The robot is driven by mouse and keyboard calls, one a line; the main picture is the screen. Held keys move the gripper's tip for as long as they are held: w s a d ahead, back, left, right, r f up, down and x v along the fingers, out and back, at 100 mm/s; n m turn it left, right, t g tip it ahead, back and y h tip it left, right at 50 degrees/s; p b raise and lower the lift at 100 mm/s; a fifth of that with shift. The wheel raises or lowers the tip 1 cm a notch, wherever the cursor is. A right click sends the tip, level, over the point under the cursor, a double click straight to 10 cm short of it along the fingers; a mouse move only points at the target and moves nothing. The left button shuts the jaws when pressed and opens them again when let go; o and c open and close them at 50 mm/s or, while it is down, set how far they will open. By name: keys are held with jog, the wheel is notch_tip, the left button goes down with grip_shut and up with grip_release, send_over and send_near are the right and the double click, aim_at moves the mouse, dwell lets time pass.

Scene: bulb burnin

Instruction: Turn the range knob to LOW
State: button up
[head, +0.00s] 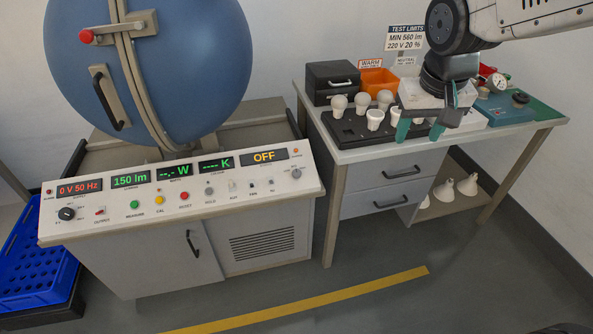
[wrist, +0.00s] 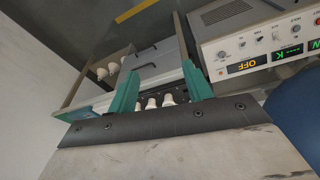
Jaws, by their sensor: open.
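The control panel (head: 200,196) slopes across the front of the sphere bench. A black knob (head: 67,213) is at its left end. A grey knob (head: 296,173) is at its right end, beside the display reading OFF (head: 264,157). The labels at both knobs are too small for me to read, so I cannot tell which is the range knob or its setting. In the wrist view a knob (wrist: 221,55) shows near the OFF display. My gripper (head: 420,130) is open and empty over the right table, well away from the panel. Its teal fingers also show in the wrist view (wrist: 161,68).
Several bulbs stand on a black tray (head: 347,131) below my gripper, with an orange bin (head: 379,80) behind. A blue crate (head: 35,250) stands at left. The floor in front is clear.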

jog(key=w+a+f, duration=0.8)
jog(key=w, duration=0.4)
jog(key=n+t+y, duration=0.1)
jog(key=n+y, duration=0.1)
send_near(297, 172)
jog(key=shift+t, duration=0.3)
jog(key=x, duration=0.7)
jog(key=shift+s+a+f, duration=0.1)
jog(key=shift+s+f, duration=0.05)
jog(key=shift+f, duration=0.15)
jog(key=shift+w+a+f, duration=0.1)
jog(key=shift+w+f, duration=0.15)
jog(key=shift+f, duration=0.3)
jog(key=c, duration=1)
